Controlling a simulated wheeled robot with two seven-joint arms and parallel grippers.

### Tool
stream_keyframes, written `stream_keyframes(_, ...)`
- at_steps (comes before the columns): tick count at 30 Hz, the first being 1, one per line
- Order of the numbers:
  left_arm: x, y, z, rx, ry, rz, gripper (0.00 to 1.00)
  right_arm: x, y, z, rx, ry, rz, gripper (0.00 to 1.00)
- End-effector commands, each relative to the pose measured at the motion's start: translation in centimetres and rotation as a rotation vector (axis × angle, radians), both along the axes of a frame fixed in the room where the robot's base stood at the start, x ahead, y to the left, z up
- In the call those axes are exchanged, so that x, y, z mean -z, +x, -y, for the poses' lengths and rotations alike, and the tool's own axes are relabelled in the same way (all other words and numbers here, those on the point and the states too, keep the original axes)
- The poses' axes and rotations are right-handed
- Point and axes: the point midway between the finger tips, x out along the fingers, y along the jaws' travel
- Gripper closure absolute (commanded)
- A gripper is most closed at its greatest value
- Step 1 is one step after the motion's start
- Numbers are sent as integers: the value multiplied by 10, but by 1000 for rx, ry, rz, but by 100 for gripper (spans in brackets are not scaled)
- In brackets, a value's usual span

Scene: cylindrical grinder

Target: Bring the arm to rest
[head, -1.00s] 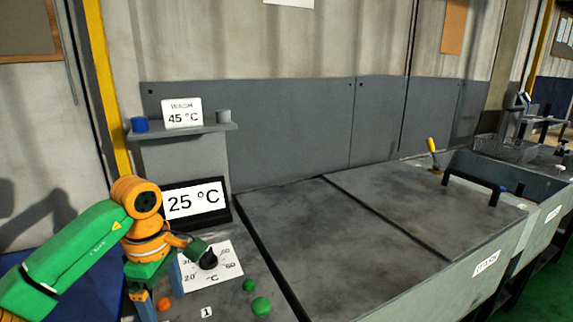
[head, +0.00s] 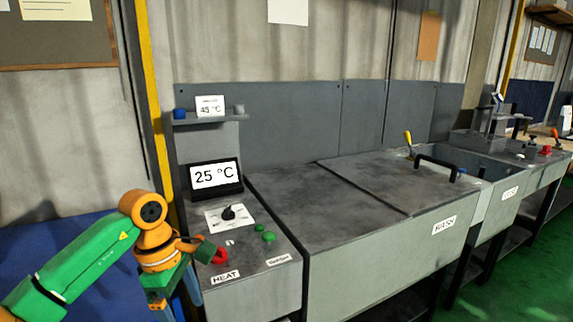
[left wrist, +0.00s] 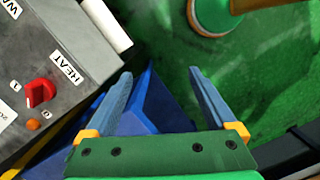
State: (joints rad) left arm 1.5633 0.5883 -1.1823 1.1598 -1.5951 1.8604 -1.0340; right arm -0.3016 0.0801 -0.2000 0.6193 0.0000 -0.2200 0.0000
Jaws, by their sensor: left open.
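My left arm comes in from the lower left in the head view, green and orange. My left gripper (head: 187,300) points downward at the left edge of the heat panel and is partly hidden by its own wrist. In the left wrist view its two grey-blue fingers (left wrist: 160,80) are spread, with nothing held between them. The red heat switch (left wrist: 40,92) lies left of the fingers, apart from them; it also shows in the head view (head: 218,256), partly covered by my wrist. The black dial (head: 229,212) stands clear of the gripper. My right gripper is not in view.
The panel (head: 270,285) carries two green buttons (head: 268,236) and a display (head: 215,177) reading 25 °C. A sign (head: 210,107) reading 45 °C stands on the shelf. The wash tank lid (head: 320,190) lies to the right. Green floor (head: 510,270) is open at the lower right.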

Motion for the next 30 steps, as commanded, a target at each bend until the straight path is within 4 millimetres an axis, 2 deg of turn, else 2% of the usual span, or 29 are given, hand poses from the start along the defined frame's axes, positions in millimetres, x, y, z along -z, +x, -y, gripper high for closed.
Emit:
stream_keyframes(5, 21, 0, 38, -49, -179, -48, 10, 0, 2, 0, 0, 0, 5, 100)
stream_keyframes(11, 46, 0, 108, -226, -535, -182, 10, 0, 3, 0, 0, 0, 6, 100)
stream_keyframes(14, 57, 6, 153, -462, -830, -340, 10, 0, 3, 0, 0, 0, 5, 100)
stream_keyframes(16, 67, 21, 175, -746, -1070, -506, 10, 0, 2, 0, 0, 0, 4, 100)
stream_keyframes(17, 76, 31, 177, -910, -1176, -594, 10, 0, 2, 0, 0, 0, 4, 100)
stream_keyframes(18, 96, 45, 172, -1176, -1308, -726, 10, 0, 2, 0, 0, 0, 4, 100)
stream_keyframes(20, 141, 60, 149, -1588, -1445, -898, 10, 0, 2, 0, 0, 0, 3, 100)
stream_keyframes(21, 171, 62, 132, -1813, -1491, -976, 10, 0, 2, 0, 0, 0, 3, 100)
stream_keyframes(23, 217, 55, 107, -2115, -1521, -1063, 10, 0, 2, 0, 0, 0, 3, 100)
stream_keyframes(25, 269, 34, 80, -2437, -1518, -1131, 10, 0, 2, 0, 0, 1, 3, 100)
stream_keyframes(26, 290, 22, 69, 2488, 1458, 1115, 10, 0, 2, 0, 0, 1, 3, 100)
stream_keyframes(27, 317, 3, 56, 2434, 1316, 1039, 10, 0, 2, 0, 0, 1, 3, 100)
stream_keyframes(29, 355, -30, 38, 2353, 1123, 927, 10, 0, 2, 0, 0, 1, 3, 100)
stream_keyframes(30, 378, -55, 28, 2296, 1004, 854, 10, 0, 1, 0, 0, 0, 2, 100)
